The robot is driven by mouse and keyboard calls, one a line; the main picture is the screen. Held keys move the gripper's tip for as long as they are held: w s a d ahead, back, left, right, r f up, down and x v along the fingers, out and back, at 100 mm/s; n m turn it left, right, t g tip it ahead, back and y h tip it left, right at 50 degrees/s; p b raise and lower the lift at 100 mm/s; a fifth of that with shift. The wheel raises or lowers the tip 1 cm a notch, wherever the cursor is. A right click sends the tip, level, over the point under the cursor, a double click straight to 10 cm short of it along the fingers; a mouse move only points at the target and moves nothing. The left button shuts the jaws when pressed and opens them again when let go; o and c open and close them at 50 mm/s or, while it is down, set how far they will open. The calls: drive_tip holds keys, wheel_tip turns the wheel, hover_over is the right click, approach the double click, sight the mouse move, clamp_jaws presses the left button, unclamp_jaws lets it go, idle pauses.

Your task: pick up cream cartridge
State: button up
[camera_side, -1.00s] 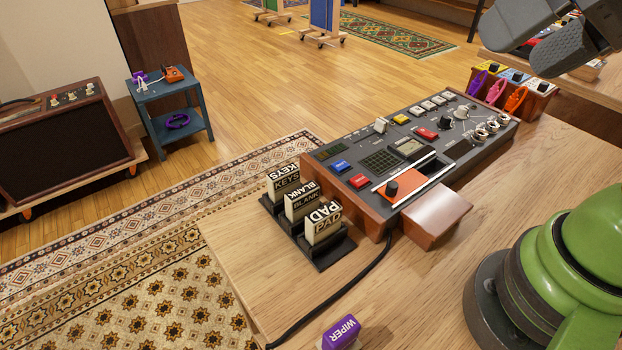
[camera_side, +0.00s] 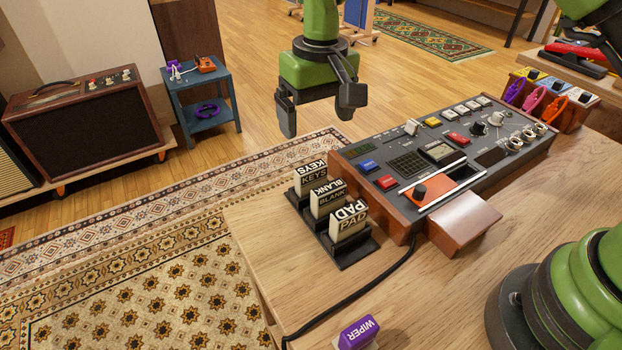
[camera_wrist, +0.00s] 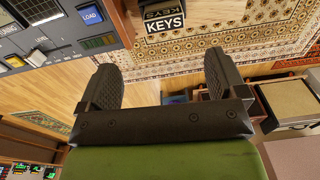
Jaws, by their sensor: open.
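Three cream cartridges stand in a black rack (camera_side: 347,254) at the left end of the table: KEYS (camera_side: 311,178) at the back, BLANK (camera_side: 328,200) in the middle and PAD (camera_side: 348,222) in front. I cannot tell which one the task means. My gripper (camera_side: 318,106) is open and empty, pointing down, above and apart from the KEYS cartridge. In the wrist view my gripper (camera_wrist: 161,72) shows both fingers spread, with the KEYS cartridge (camera_wrist: 165,20) at the top edge beyond them. The other two cartridges are out of that view.
A control console (camera_side: 440,160) with knobs, buttons and an orange slot panel stands right of the rack. A black cable crosses the table in front.

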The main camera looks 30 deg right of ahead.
sight(311, 167)
drive_tip(key=f, duration=0.6)
drive_tip(key=shift+w+a+f, duration=0.1)
drive_tip(key=shift+w+a, duration=0.05)
drive_tip(key=shift+a, duration=0.2)
wheel_tip(311, 167, down, 6)
drive_tip(key=shift+r, duration=0.1)
drive_tip(key=c, duration=1)
